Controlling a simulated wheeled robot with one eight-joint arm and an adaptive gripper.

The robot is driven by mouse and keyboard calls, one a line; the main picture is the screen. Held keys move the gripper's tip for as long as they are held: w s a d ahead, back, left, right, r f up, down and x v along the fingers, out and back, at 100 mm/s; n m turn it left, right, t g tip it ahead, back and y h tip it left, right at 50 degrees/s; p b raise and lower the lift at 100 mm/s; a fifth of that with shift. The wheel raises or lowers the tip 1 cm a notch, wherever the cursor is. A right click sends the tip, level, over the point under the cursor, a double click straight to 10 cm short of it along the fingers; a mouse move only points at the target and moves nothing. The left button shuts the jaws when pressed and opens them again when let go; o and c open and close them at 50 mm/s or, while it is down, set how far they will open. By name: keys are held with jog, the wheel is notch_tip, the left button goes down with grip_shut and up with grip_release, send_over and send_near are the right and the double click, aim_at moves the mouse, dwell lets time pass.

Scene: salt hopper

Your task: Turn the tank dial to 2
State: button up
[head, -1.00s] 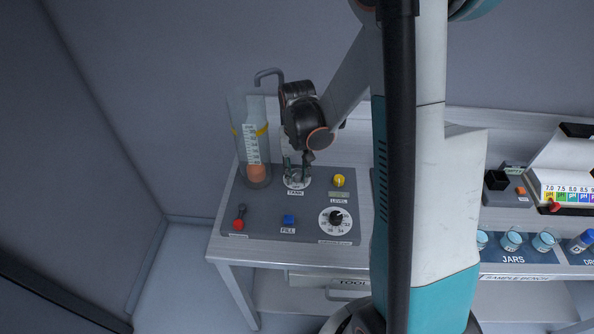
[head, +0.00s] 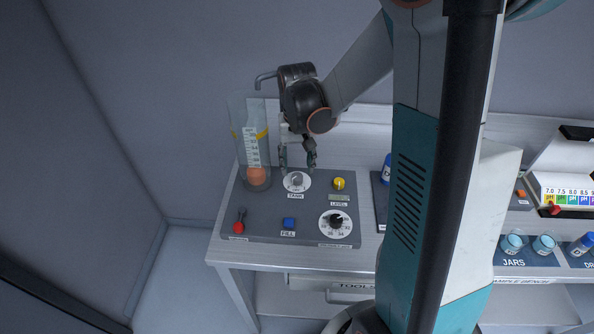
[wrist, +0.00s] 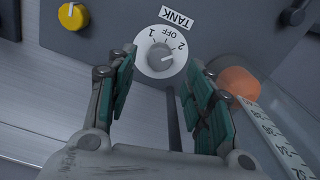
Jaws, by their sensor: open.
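In the wrist view the tank dial (wrist: 160,57) shows the marks OFF, 1 and 2. A light line on the knob seems to point toward the 2, but it is small. My gripper (head: 297,167) is open and empty, above the dial and apart from it. In the wrist view the green-padded fingers of my gripper (wrist: 163,68) stand on both sides of the dial.
A clear tube (head: 252,140) with an orange ball stands left of the dial. The panel also has a yellow knob (head: 339,183), a blue FILL button (head: 289,222), a red-tipped lever (head: 239,226) and a larger black dial (head: 336,221). Jars (head: 512,242) stand far right.

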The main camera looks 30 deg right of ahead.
aim_at(297, 176)
notch_tip(297, 176, up, 7)
dwell(0.3)
dwell(0.5)
jog(key=s+a+r+n+t+b, duration=0.1)
jog(key=s+a+r+n+t, duration=0.1)
jog(key=s+a, duration=0.3)
jog(key=s+a+r+n+t+b, duration=0.2)
jog(key=s+a+t, duration=0.3)
jog(key=s, duration=0.4)
jog(key=shift+s+r+n, duration=0.3)
jog(key=shift+r+n, duration=0.1)
jog(key=shift+r, duration=0.25)
